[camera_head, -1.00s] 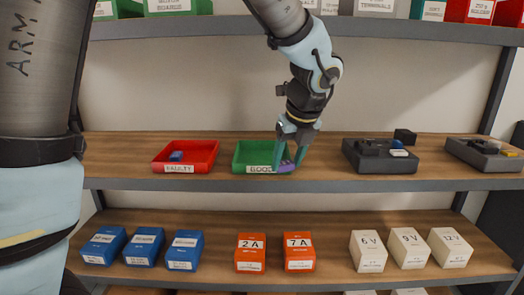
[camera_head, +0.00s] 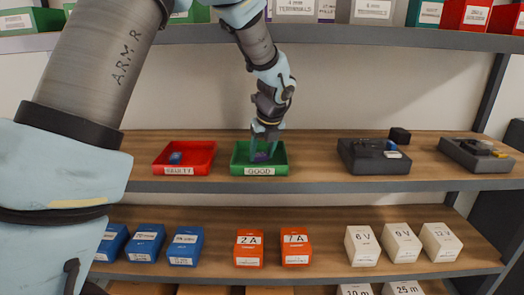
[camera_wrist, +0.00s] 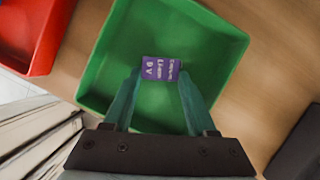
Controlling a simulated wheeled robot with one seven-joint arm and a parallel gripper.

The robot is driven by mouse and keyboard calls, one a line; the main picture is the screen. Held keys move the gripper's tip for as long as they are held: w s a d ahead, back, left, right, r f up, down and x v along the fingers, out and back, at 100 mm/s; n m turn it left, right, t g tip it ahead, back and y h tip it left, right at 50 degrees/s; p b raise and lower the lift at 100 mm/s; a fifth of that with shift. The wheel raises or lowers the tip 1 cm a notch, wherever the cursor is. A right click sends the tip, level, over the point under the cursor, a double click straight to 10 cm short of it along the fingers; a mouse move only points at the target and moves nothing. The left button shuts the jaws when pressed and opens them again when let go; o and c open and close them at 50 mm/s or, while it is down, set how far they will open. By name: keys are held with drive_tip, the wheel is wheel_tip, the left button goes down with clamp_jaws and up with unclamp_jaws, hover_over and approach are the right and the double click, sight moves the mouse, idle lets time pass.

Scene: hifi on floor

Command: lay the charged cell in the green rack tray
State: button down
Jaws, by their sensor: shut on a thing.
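The green rack tray (camera_head: 237,168), labelled GOOD, stands on the middle shelf. My gripper (camera_head: 264,153) reaches down into it from above. In the wrist view my gripper (camera_wrist: 160,78) has its two green fingers shut on a purple cell (camera_wrist: 161,70) with white print, one finger at each side. The cell is over the tray's floor; it also shows as a small purple patch in the head view (camera_head: 261,157). I cannot tell whether it touches the floor. The green tray's wall also shows in the wrist view (camera_wrist: 205,14).
A red tray (camera_head: 208,157), labelled as faulty, holding a blue cell (camera_head: 176,158), stands left of the green tray. Dark grey devices (camera_head: 352,162) stand to the right. Another shelf is overhead. Blue, orange and white boxes line the shelf below.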

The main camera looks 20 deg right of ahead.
drive_tip(key=shift+f, duration=0.2)
drive_tip(key=shift+c, duration=1)
unclamp_jaws()
